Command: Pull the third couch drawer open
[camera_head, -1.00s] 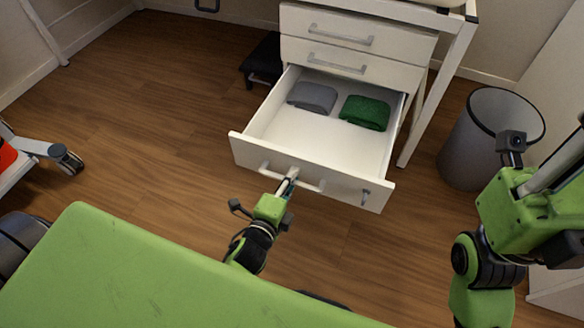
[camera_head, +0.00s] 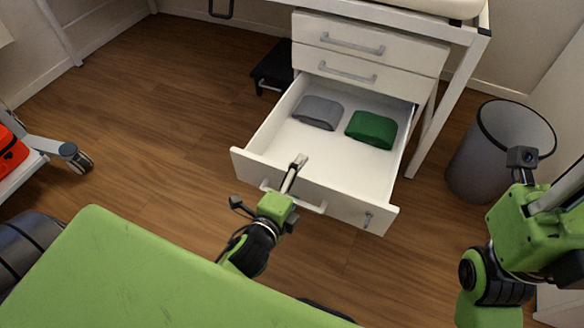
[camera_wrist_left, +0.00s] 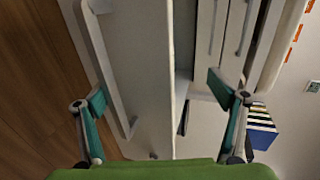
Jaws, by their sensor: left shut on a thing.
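The white cabinet's third drawer (camera_head: 292,183) is pulled well out in the head view. A grey folded cloth (camera_head: 318,113) and a green one (camera_head: 371,130) lie inside. My left gripper (camera_head: 293,170) is at its front, with a finger reaching over the top edge. In the left wrist view its two fingers (camera_wrist_left: 160,100) straddle the front panel (camera_wrist_left: 145,60) and its bar handle (camera_wrist_left: 105,70), one outside the handle, the other at the inner side. It is shut on them. My right gripper (camera_head: 566,190) is at the right edge, clear of the drawer, its fingertips cut off.
Two upper drawers (camera_head: 370,42) are closed. A grey bin (camera_head: 480,160) stands right of the cabinet, and a white table leg (camera_head: 440,110) is beside the drawer. A wheeled cart (camera_head: 58,150) is at the left. Wooden floor (camera_head: 150,130) between is clear.

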